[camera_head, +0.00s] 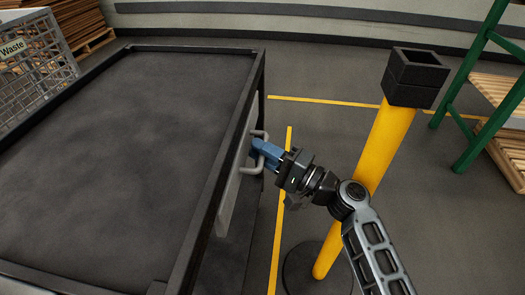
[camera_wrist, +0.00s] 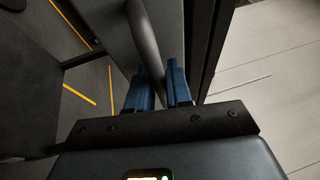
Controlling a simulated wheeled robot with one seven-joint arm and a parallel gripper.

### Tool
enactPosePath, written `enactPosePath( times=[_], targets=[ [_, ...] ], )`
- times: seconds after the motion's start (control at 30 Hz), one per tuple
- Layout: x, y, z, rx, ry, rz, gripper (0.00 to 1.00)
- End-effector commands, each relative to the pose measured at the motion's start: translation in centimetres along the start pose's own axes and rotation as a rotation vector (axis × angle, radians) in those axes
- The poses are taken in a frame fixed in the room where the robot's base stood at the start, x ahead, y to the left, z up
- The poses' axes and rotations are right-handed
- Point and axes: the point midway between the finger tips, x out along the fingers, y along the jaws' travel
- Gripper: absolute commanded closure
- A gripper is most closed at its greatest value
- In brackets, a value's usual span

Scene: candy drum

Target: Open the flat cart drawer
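The flat cart (camera_head: 207,215) has a dark, empty top with a raised rim and stands at the left in the head view. The light grey drawer front (camera_head: 229,195) is on its right side, close under the rim; I cannot tell whether there is a gap behind it. A grey bar handle (camera_head: 246,170) sticks out from the drawer front and also shows in the wrist view (camera_wrist: 146,42). My gripper (camera_head: 262,152) has its blue fingers on either side of the handle bar. In the wrist view the fingers (camera_wrist: 160,88) are close together with the bar between them.
A yellow post (camera_head: 383,145) with a black square top and round base stands right of the cart, close behind my arm. A green-framed rack (camera_head: 470,90) is at the far right. A waste cage (camera_head: 35,65) stands at the left. Some floor beside the cart is clear.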

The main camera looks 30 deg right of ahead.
Motion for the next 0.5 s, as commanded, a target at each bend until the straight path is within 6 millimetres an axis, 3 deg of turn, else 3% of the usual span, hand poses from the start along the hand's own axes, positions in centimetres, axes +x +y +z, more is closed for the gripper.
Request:
enactPosePath(
  times=[0.13, 0.5],
  targets=[
    [-0.03, 0.04, 0.00, 0.000, 0.000, 0.001, 1.00],
    [-0.05, 0.06, 0.01, 0.000, 0.000, 0.001, 1.00]
  ],
)
